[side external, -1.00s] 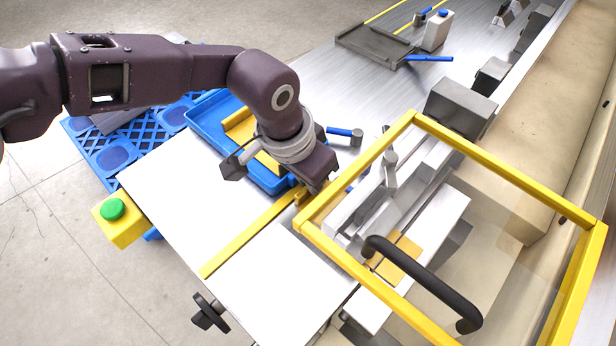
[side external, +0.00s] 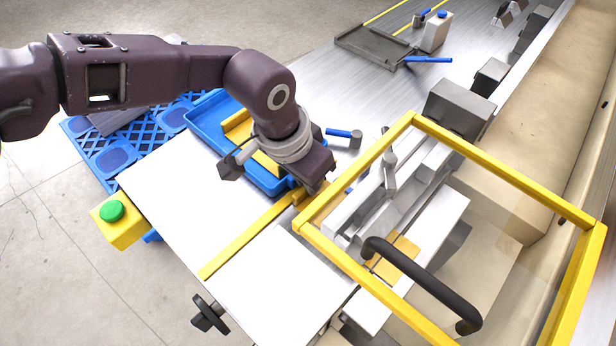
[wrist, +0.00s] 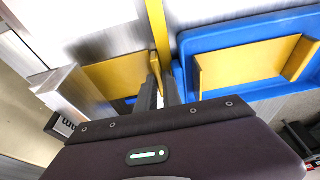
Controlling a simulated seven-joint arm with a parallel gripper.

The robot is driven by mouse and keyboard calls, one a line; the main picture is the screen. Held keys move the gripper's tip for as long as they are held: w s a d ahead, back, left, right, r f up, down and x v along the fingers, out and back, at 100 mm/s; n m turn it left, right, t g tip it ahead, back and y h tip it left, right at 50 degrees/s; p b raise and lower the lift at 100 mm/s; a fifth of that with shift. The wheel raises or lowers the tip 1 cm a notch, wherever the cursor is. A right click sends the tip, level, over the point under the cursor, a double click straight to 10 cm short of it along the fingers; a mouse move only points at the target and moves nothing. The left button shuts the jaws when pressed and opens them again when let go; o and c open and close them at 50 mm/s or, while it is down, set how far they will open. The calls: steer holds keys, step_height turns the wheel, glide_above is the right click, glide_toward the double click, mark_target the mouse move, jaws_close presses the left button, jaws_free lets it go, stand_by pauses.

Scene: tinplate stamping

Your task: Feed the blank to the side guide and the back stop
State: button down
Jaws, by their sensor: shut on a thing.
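My gripper (side external: 308,186) is low over the near-white table, beside the blue tray. In the wrist view its fingers (wrist: 159,95) are shut on the upturned edge of a yellow blank (wrist: 112,76). The blank's flat part spreads left of the fingers, partly hidden by a grey block; in the side view most of it is hidden. A long yellow strip (side external: 240,241), which looks like the side guide, lies on the table and ends close to the gripper. I cannot tell whether the blank touches it. The back stop cannot be made out for certain.
The blue tray (side external: 202,119) holds more yellow pieces. A yellow guard frame (side external: 510,177) with a black handle (side external: 425,285) stands right of my gripper, around grey tooling bars and a gold plate (side external: 398,260).

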stand_by(0.5)
steer(key=c, duration=1.4)
jaws_free()
steer(key=shift+c, duration=0.2)
steer(key=v, duration=0.7)
steer(key=shift+r, duration=0.1)
